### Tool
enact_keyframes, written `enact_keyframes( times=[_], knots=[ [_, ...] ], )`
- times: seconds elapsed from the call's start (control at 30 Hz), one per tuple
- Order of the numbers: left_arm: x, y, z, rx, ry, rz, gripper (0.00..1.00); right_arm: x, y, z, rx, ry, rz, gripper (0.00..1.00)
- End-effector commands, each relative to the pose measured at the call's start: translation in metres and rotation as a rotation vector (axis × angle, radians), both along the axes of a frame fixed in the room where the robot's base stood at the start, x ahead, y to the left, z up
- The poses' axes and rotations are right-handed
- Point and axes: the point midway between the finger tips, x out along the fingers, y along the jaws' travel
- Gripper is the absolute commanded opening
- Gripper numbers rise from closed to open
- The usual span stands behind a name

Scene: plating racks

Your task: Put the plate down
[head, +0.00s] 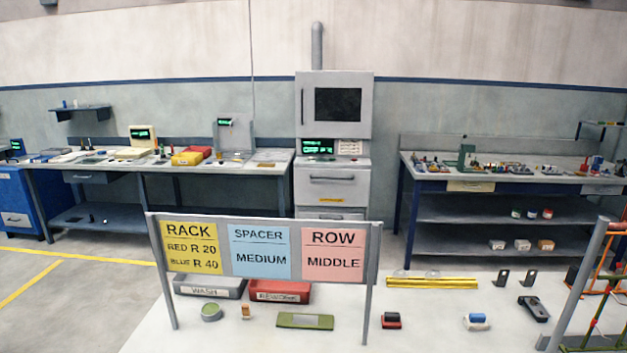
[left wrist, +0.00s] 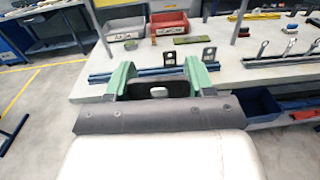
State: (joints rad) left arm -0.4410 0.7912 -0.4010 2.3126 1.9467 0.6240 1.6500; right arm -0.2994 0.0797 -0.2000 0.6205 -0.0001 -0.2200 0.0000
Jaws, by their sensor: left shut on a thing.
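In the left wrist view my left gripper (left wrist: 161,76) has two green fingers. They are shut on a dark plate (left wrist: 157,90) with a light slot in its middle. The held plate is in front of the near edge of the white table, and I cannot tell its height above the top. A blue bar (left wrist: 140,73) lies near the table edge, partly hidden by the fingers. Neither gripper shows in the head view.
A sign (head: 262,249) reads rack red R 20, blue R 40, spacer medium, row middle. Behind it are the grey WASH bin (head: 209,291) and red bin (head: 279,292). A yellow bar (head: 432,282) lies right. A blue bin (left wrist: 253,105) hangs below the table edge.

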Motion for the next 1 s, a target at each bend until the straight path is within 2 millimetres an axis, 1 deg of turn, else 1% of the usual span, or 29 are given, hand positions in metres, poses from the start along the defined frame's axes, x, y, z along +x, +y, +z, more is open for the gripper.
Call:
enact_keyframes(
  times=[0.33, 0.37, 0.4, 0.7, 0.83, 0.97, 1.0],
  knots=[
    [0.003, -0.040, 0.006, -0.010, -0.001, 0.132, 0.25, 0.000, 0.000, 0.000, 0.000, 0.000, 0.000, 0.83],
    [0.003, -0.040, -0.002, -0.005, 0.000, 0.137, 0.25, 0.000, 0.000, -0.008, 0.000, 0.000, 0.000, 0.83],
    [0.003, -0.039, -0.017, 0.002, 0.000, 0.133, 0.25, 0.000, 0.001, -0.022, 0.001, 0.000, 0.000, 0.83],
    [0.003, -0.038, -0.069, 0.002, 0.000, 0.131, 0.25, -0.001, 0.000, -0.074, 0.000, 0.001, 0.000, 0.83],
    [0.003, -0.038, -0.081, 0.001, -0.001, 0.130, 0.25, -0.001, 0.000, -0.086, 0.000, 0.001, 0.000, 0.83],
    [0.003, -0.038, -0.084, -0.004, 0.002, 0.133, 0.25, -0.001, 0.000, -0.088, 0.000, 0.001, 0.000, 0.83],
    [0.003, -0.038, -0.084, -0.005, 0.003, 0.134, 0.25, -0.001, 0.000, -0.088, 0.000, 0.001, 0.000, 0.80]
  ],
)
